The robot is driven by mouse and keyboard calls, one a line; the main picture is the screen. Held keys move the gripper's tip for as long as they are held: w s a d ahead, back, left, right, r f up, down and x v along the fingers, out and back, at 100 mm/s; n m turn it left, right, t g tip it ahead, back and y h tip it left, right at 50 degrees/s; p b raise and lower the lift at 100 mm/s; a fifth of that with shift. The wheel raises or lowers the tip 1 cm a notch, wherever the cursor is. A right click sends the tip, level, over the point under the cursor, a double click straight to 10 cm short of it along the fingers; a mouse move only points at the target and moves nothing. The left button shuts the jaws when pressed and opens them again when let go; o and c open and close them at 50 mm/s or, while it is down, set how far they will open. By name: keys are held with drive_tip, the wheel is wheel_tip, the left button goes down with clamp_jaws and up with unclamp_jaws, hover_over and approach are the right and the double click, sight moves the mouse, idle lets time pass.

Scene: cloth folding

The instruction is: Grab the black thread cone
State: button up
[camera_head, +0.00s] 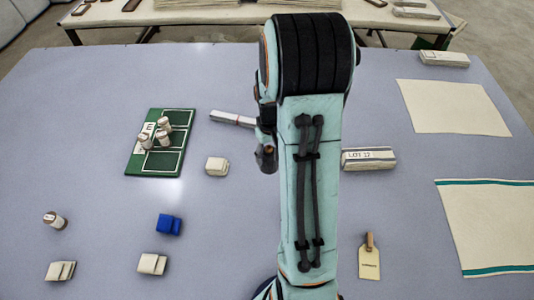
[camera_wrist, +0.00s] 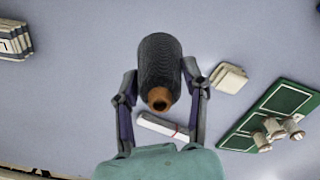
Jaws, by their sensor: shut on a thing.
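The black thread cone (camera_wrist: 160,65) shows in the wrist view, dark with a brown-orange end facing the camera. My gripper (camera_wrist: 160,82) is shut on it, with one finger along each side. In the head view my arm hides the cone and the gripper's fingers. In the wrist view the table shows below and around the cone, but I cannot tell how high it is held.
A green board (camera_head: 160,160) with several pale spools stands left of my arm. A white roll (camera_head: 232,119), a beige block (camera_head: 217,166), a blue block (camera_head: 169,224) and a "LOT" bundle (camera_head: 368,158) lie nearby. Cloths (camera_head: 453,107) lie at right.

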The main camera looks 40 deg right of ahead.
drive_tip(key=s+a+r, duration=0.5)
drive_tip(key=s+a, duration=0.1)
drive_tip(key=s, duration=0.2)
drive_tip(key=shift+d+r, duration=0.1)
idle(0.7)
